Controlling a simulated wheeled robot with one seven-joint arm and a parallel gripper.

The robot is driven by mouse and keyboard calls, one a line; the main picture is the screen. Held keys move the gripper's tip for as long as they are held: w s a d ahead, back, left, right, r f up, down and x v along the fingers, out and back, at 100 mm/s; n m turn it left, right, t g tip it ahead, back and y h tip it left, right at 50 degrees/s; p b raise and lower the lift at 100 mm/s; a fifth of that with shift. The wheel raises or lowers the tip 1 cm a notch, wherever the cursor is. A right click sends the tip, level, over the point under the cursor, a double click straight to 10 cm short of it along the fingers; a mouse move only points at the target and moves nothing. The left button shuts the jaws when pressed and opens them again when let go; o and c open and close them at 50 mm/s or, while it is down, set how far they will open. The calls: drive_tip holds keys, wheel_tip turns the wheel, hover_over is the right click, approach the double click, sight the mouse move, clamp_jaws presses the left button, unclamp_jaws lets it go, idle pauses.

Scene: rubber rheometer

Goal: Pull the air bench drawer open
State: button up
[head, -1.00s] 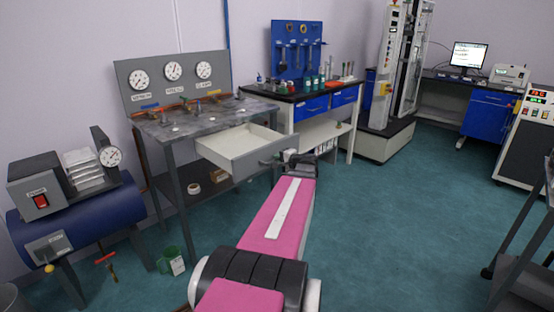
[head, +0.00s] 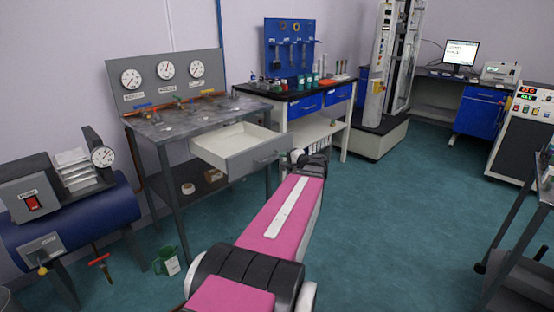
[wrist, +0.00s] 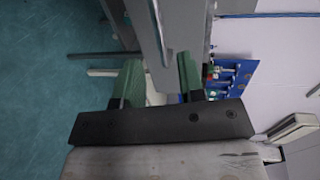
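The air bench drawer (head: 232,158) is a pale tray with a grey front, standing well out from under the metal top of the air bench (head: 195,118). Its front faces right, with a handle (head: 268,160) on it. My gripper (head: 296,156) is just right of the drawer front, close to the handle; in the head view my own arm partly hides it. In the wrist view my gripper (wrist: 158,82) shows two green fingers standing apart. A grey edge of the drawer front or handle (wrist: 155,35) lies ahead of the gap; I see no finger closed on it.
Gauges (head: 167,70) stand on the bench's back panel. A blue tank (head: 75,222) is at left, a green jug (head: 165,261) on the floor. A blue-drawer workbench (head: 310,100) stands behind. The floor to the right is open, up to a dark cart (head: 520,255).

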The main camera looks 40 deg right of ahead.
drive_tip(key=shift+v, duration=1.75)
